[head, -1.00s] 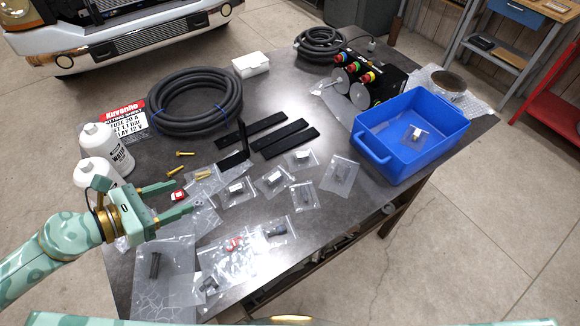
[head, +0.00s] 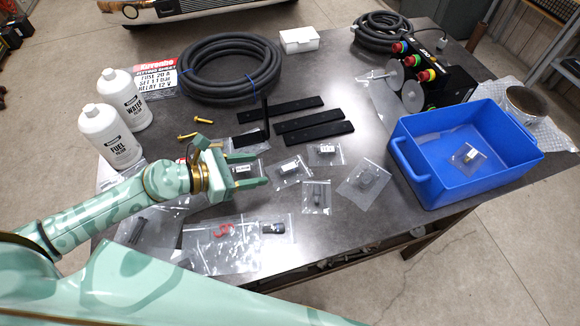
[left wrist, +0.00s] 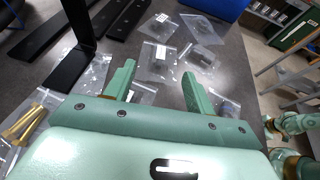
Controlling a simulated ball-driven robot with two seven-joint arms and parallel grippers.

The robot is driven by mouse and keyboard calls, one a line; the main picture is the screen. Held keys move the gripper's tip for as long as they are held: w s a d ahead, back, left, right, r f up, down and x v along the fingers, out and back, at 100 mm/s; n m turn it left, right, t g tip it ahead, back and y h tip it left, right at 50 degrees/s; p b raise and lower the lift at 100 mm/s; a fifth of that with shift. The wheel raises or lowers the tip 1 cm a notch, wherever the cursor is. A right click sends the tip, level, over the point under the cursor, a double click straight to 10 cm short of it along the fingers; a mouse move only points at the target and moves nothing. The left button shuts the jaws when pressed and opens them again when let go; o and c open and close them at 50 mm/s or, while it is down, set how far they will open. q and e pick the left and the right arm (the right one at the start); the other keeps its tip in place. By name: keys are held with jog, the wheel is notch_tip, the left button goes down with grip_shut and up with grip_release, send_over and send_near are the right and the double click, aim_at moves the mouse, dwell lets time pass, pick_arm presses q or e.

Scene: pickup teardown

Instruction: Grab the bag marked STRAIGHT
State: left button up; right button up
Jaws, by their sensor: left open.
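Several clear bags with white labels lie on the dark table; the print is too small to read, so I cannot tell which is marked STRAIGHT. One labelled bag (head: 291,169) lies just right of my left gripper (head: 258,170), another labelled bag (head: 325,151) farther back. A third labelled bag (head: 242,169) shows partly between its jaws. In the left wrist view, my left gripper (left wrist: 158,76) is open and empty, with a labelled bag (left wrist: 159,60) just beyond its fingertips. Green parts, seemingly my right arm, show at that view's right edge; its jaws are unclear.
A blue bin (head: 425,180) with one bag inside stands at the right. Black bars (head: 318,132) and an upright black bracket (head: 265,120) lie behind the bags. White bottles (head: 108,138), a coiled hose (head: 228,70) and brass bolts (head: 188,135) are nearby.

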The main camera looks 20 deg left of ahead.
aim_at(290, 166)
pick_arm(q)
jog(key=x, duration=1)
jog(key=shift+d+f, duration=0.3)
jog(key=shift+f, duration=0.05)
jog(key=shift+a, duration=0.1)
jog(key=c, duration=1)
